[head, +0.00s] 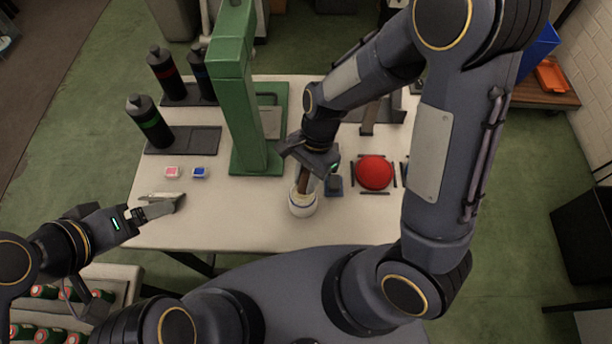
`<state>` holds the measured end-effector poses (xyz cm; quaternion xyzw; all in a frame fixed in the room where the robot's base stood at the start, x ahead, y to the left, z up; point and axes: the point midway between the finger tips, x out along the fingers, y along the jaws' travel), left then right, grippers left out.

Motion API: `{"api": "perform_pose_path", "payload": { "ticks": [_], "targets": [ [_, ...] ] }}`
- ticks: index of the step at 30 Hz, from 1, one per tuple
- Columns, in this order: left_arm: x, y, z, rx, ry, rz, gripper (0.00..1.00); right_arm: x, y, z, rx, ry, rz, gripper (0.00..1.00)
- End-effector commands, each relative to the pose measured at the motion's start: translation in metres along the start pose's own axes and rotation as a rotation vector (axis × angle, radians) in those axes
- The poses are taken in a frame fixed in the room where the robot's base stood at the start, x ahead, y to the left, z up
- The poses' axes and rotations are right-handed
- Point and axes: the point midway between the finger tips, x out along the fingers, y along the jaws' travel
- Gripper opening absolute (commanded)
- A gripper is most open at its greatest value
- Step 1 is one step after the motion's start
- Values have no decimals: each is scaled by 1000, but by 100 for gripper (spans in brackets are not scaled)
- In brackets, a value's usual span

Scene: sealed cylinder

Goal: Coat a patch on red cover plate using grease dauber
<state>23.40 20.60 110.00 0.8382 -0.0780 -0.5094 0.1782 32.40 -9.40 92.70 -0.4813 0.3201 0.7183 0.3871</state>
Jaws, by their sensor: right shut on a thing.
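The red cover plate (373,172) is a round red disc on the table, right of centre, with short dark bars around it. My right gripper (312,172) is shut on the grease dauber (303,182), whose brown handle points down. The dauber's lower end is at the mouth of a white pot (302,207) and is hidden there, so I cannot tell how deep it sits. My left gripper (172,202) is over the table's left front part, apart from the other objects. Its fingers look parted and empty.
A green press (240,110) stands tall left of my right gripper. Black bottles with red (165,76), blue (203,78) and green (150,122) bands stand at the back left. Small pink (172,172) and blue (199,173) blocks lie nearby. The table's front (240,230) is clear.

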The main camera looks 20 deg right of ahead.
Motion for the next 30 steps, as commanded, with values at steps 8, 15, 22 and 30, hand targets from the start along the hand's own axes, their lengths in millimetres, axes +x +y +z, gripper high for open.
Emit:
{"api": "perform_pose_path", "payload": {
  "ticks": [8, 15, 22, 30],
  "targets": [
    [0, 0, 0, 0, 0, 0, 89, 1, 1, 0, 1, 1, 3, 1],
    [-12, 5, -6, 0, 0, 0, 89, -13, 2, 4, 1, 1, 3, 1],
    [-27, 12, -14, 0, 0, 0, 89, -31, 3, 11, 0, 1, 2, 1],
    [-41, 19, -21, 0, 0, 0, 89, -50, 5, 18, 0, 1, 0, 1]
  ]
}}
